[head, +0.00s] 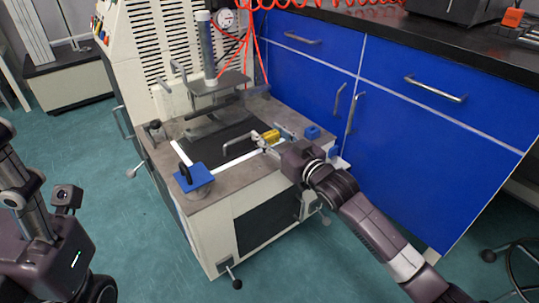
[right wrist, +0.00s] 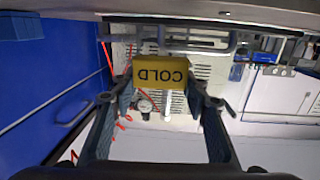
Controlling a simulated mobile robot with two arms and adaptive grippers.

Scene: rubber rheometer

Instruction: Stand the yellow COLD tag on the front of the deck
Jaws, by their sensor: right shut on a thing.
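The yellow COLD tag (head: 271,136) is between the fingertips of my right gripper (head: 268,141), above the right part of the machine's grey deck (head: 232,182). In the right wrist view the tag (right wrist: 160,72) shows its black COLD lettering upside down. Both fingers of my right gripper (right wrist: 160,88) are shut on the tag's two sides. The deck fills the top edge of that view, and I cannot tell whether the tag touches it. My left arm is at the left of the head view, and its fingers are not visible.
A blue block with a dark knob (head: 193,178) stands at the deck's front left corner. A bent metal handle (head: 238,144) is left of the tag. The press plates (head: 218,88) are behind. Blue cabinets (head: 420,110) stand right. The deck's front middle is clear.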

